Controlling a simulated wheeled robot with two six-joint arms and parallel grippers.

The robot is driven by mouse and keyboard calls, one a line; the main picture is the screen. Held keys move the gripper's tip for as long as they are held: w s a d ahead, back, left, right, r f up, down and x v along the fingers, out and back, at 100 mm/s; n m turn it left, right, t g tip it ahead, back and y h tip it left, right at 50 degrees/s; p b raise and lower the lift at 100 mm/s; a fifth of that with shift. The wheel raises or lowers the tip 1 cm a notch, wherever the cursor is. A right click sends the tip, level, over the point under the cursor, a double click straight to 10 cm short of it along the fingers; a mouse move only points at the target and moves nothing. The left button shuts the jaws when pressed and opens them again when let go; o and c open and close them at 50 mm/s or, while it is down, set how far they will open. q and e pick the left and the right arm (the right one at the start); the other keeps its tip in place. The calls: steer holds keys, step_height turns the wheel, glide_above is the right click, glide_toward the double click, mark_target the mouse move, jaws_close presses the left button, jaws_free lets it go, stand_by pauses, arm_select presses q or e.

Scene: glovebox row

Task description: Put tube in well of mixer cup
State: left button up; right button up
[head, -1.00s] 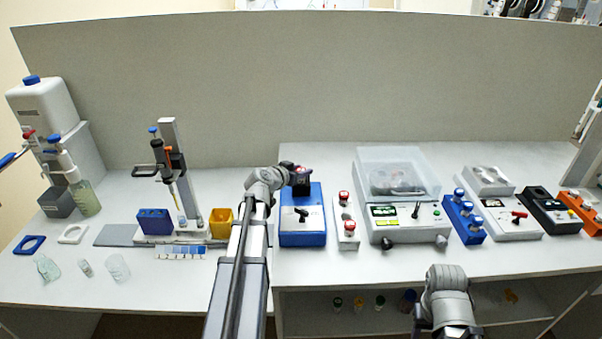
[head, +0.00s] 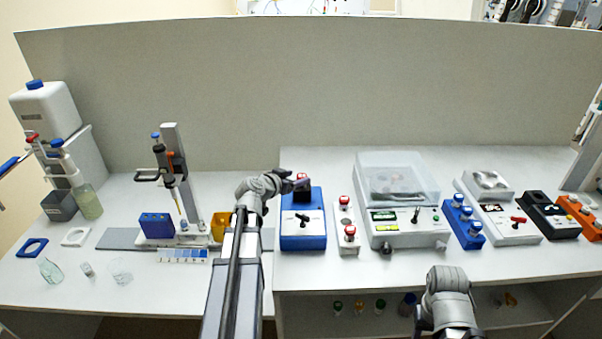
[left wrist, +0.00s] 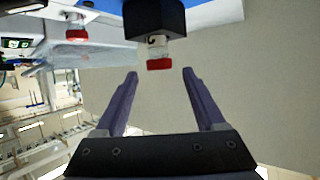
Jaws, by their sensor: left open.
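The blue mixer (head: 303,228) stands right of my left arm, with its black cup at the back. In the left wrist view the black cup (left wrist: 155,18) holds a tube (left wrist: 157,44) with a red cap (left wrist: 159,63), seated in its well and sticking out. In the head view the red cap (head: 302,176) shows above the cup. My left gripper (left wrist: 160,72) is open, its fingers apart on either side of the line of the cap, not touching it. In the head view the left gripper (head: 300,184) is beside the cup. My right arm is at the lower right; its fingers are mostly cut off.
A white rack (head: 346,242) with red-capped tubes stands right of the mixer, then a machine with a clear lid (head: 398,178). A blue rack (head: 471,236) is farther right. A pipette stand (head: 172,150) and yellow box (head: 219,226) are to the left. The front left has glass vessels.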

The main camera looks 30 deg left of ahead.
arm_select(q)
steer(key=p+v, duration=0.2)
steer(key=v, duration=0.6)
